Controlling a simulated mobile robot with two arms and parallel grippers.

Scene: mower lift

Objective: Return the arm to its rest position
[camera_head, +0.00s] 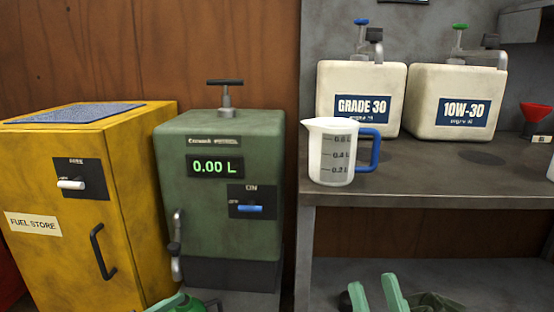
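My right gripper (373,282) shows at the bottom edge, right of centre, with its two pale green fingers pointing up and a gap between them. Nothing shows between the fingers, and it is in front of and below the bench top. A green part that appears to be my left gripper (182,302) just enters at the bottom edge, in front of the green dispenser. Most of it is cut off, so its fingers cannot be made out clearly.
A measuring jug (332,155) with a blue handle stands at the front left of the bench (430,185). Two oil containers (345,80) (440,85) and a red funnel (535,112) are behind. The green dispenser (200,215) reads 0.00 L, beside a yellow fuel store (50,265).

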